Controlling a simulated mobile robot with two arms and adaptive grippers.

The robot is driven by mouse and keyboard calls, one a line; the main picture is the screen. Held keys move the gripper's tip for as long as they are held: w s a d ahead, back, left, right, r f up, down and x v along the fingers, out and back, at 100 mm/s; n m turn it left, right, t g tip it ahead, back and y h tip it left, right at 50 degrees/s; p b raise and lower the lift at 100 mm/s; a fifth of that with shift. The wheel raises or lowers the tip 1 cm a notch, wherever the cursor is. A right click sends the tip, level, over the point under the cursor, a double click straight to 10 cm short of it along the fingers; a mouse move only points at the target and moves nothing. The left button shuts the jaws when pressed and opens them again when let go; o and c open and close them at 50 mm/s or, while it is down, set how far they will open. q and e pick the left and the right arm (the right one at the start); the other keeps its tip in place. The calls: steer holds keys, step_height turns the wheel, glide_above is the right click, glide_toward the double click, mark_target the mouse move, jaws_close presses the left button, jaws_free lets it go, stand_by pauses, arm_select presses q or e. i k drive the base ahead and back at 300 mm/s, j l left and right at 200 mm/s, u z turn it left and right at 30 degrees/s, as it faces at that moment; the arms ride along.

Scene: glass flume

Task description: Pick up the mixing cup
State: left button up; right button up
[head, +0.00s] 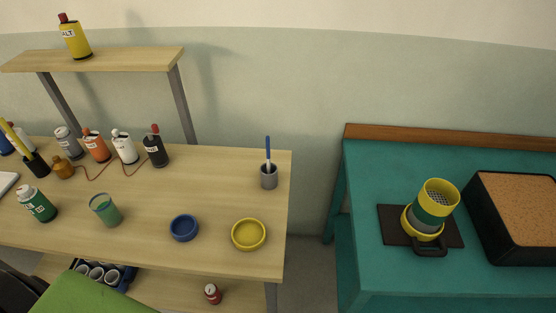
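A small grey cup (269,180) with a blue-and-white stick (267,150) standing in it is upright near the right end of the wooden table; it may be the mixing cup. A green, see-through cup (106,211) stands open and upright on the left part of the same table. I cannot tell for sure which of these is the mixing cup. Neither of my grippers is in view.
A blue bowl (184,228) and a yellow bowl (249,234) sit near the table's front. Several bottles, one black (155,147), line the back. A teal bench (376,262) with a yellow-green stacked device (435,205) stands right, across a gap. A green seat (85,290) is at front left.

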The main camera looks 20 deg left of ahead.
mark_target(103, 205)
steer(key=u, duration=2)
